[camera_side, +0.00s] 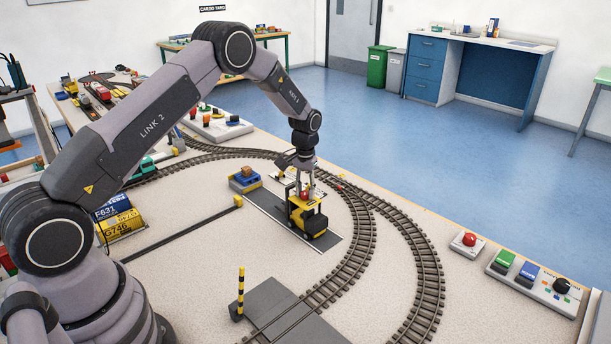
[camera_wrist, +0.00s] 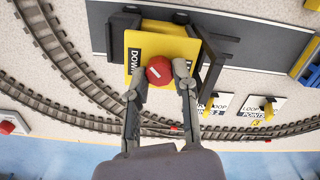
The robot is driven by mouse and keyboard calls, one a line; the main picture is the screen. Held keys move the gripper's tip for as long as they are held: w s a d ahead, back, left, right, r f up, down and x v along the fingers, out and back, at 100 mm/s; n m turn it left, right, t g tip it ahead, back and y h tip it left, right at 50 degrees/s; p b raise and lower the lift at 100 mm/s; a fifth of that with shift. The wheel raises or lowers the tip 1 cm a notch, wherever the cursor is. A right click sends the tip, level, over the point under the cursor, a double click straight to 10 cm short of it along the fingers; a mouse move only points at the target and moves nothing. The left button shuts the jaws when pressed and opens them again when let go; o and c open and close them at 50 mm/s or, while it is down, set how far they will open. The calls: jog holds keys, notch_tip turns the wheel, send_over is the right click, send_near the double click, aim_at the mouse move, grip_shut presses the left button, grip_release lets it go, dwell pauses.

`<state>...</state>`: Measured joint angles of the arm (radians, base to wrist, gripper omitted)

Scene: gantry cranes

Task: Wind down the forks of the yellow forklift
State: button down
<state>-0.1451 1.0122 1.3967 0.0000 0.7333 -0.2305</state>
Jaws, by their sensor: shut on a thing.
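The yellow forklift (camera_side: 309,219) stands on a dark grey strip inside the curve of the track. In the wrist view its yellow top plate (camera_wrist: 187,43) carries the letters "DOW", the rest of the word being covered. A red knob (camera_wrist: 159,70) with a pale line on it sits at the plate's edge. My gripper (camera_wrist: 159,80) has its two fingers closed on either side of the red knob. In the side view my gripper (camera_side: 305,187) points down onto the top of the forklift. The forks and their height cannot be made out clearly.
A blue pallet with a box (camera_side: 244,180) stands left of the forklift. Railway track (camera_side: 366,235) curves around on the right. A red button (camera_side: 469,239) and a control panel (camera_side: 533,280) lie near the table edge. Yellow loop-points levers (camera_wrist: 268,108) show in the wrist view.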

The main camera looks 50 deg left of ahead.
aim_at(305, 192)
jog(key=n, duration=0.8)
jog(key=shift+n, duration=0.3)
dwell(0.5)
jog(key=c, duration=0.9)
grip_release()
notch_tip(305, 192, up, 12)
jog(key=shift+r, duration=0.1)
